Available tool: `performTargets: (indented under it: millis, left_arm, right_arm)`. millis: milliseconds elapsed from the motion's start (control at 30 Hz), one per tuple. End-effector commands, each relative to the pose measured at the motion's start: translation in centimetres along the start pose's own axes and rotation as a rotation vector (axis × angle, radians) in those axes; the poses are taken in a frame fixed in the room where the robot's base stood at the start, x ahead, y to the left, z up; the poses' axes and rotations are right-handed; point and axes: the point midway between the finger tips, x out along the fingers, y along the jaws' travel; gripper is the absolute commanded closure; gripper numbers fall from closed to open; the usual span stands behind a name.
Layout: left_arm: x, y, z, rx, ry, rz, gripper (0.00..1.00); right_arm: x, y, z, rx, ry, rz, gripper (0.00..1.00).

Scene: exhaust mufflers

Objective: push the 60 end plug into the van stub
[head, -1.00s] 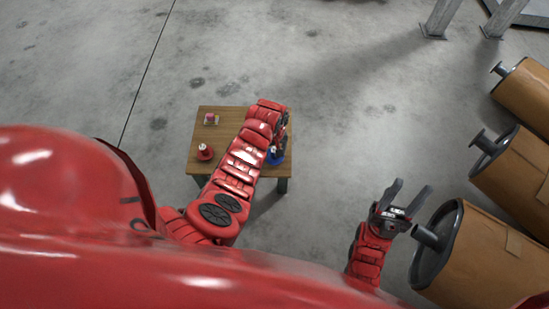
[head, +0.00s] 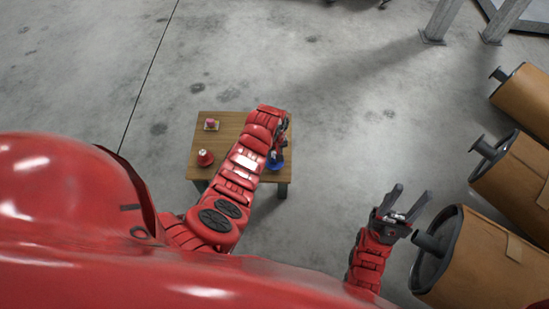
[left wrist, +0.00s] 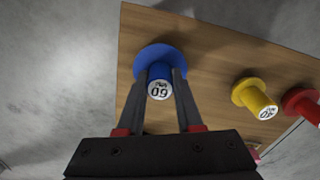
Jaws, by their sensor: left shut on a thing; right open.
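The blue end plug marked 60 (left wrist: 159,90) stands on its wide round flange on the small wooden table. My left gripper (left wrist: 160,74) is shut on its narrower body, one finger on each side. In the head view, the blue plug (head: 276,165) shows partly beside my left gripper (head: 280,145) at the table's right side. My right gripper (head: 413,194) is open and empty, beside the nearest muffler. That muffler's short grey stub (head: 428,242) points left. Similar stubs show on the middle muffler (head: 482,146) and the far muffler (head: 498,74). I cannot tell which is the van's.
On the wooden table (head: 230,124) are a red plug (head: 205,158) and a small pinkish-red item (head: 211,124). In the left wrist view, a yellow plug (left wrist: 255,97) and a red plug (left wrist: 304,104) stand right of the blue one. Concrete floor between table and mufflers is clear.

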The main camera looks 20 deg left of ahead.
Motion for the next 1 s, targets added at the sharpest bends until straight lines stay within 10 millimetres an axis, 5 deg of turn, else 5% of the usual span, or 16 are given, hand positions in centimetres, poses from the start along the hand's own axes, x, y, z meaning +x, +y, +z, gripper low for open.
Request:
performTargets:
  millis: [267, 800, 1000]
  left_arm:
    - [-4.0, -0.1, 0.2, 0.001, 0.004, 0.002, 1.0]
    - [-4.7, -4.0, 12.2, 0.001, 0.0, 0.002, 1.0]
    - [-4.8, -4.8, 14.6, 0.001, -0.001, 0.0, 1.0]
  right_arm:
    - [2.2, 0.1, -0.4, 0.0, 0.0, 0.0, 0.5]
    - [5.3, 0.3, -0.9, 0.0, 0.0, 0.0, 0.5]
    - [5.7, 0.3, -0.9, 0.0, 0.0, 0.0, 0.5]
